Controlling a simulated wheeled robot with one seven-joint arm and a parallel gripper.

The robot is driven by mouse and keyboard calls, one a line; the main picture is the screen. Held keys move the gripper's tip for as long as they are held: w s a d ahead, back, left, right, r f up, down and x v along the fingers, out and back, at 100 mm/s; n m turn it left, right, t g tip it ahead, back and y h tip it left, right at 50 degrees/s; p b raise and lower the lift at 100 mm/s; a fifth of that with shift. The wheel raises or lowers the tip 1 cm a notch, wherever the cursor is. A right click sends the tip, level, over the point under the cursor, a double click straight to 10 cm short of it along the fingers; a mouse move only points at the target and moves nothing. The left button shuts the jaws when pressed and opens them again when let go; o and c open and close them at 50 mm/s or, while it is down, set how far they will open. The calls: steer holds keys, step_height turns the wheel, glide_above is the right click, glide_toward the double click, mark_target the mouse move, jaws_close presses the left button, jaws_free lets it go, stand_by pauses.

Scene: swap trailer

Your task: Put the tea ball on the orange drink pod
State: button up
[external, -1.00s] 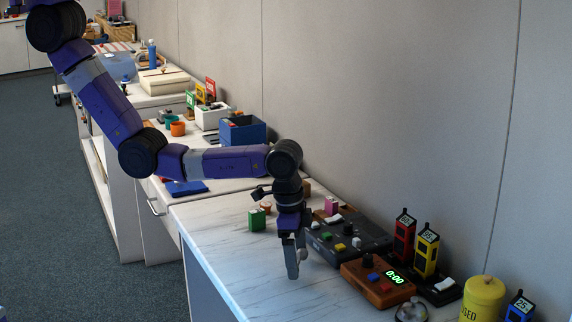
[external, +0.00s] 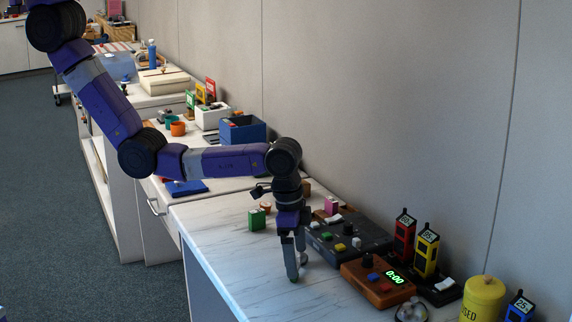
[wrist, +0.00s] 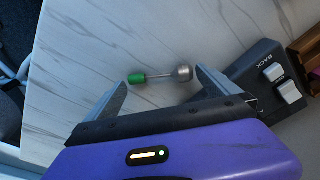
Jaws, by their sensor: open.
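The tea ball (wrist: 183,72), a silver ball on a thin rod with a green handle end, lies on the marble-look counter in the wrist view. My gripper (wrist: 161,79) is open, with the tea ball lying across the gap between its fingertips. The ball end is close to the right finger and the green end close to the left. In the external view my gripper (external: 297,270) points down, low over the counter; I cannot make out the tea ball there. A small orange cup-like thing (external: 266,206), seemingly the drink pod, stands beside a green box.
The green box (external: 257,219) stands left of my gripper. A dark control box (external: 349,238) with coloured buttons and a brown timer box (external: 379,283) stand close on the right. A yellow canister (external: 483,298) is farther right. The counter's front left is clear.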

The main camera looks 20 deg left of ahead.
step_height(320, 180, up, 9)
steer(key=a, duration=0.1)
steer(key=shift+r, duration=0.15)
steer(key=shift+a+r, duration=0.1)
steer(key=shift+r, duration=0.25)
steer(key=shift+c, duration=0.4)
steer(key=shift+s+r, duration=0.1)
steer(key=shift+r, duration=0.15)
steer(key=c, duration=1)
